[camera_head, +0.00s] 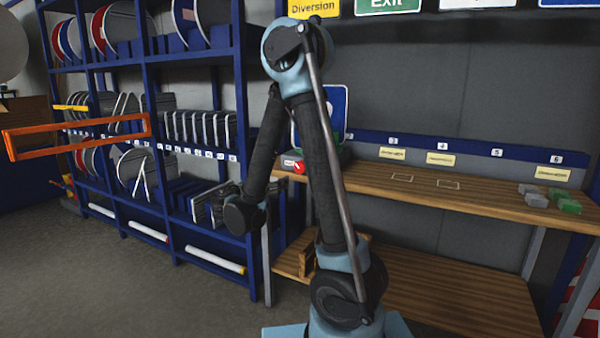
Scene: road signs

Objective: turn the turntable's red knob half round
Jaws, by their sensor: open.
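The red knob (299,167) is small and sits on the front of the turntable (291,156), beside a white label. The turntable stands at the left end of the wooden bench, and my arm hides much of it. A blue sign with a white edge (337,103) stands upright at the turntable, partly behind my arm. My arm folds down to the left, and my gripper (227,192) is at its low end, in front of the blue rack. It is open, left of and below the knob and apart from it. Its fingers are hard to make out against the rack.
The blue rack (241,110) holds several signs and plates on the left. An orange bar frame (78,137) juts out before it. The bench (480,197) has yellow labels, two pale outlines and grey and green blocks (565,201) at right. Its middle is largely clear.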

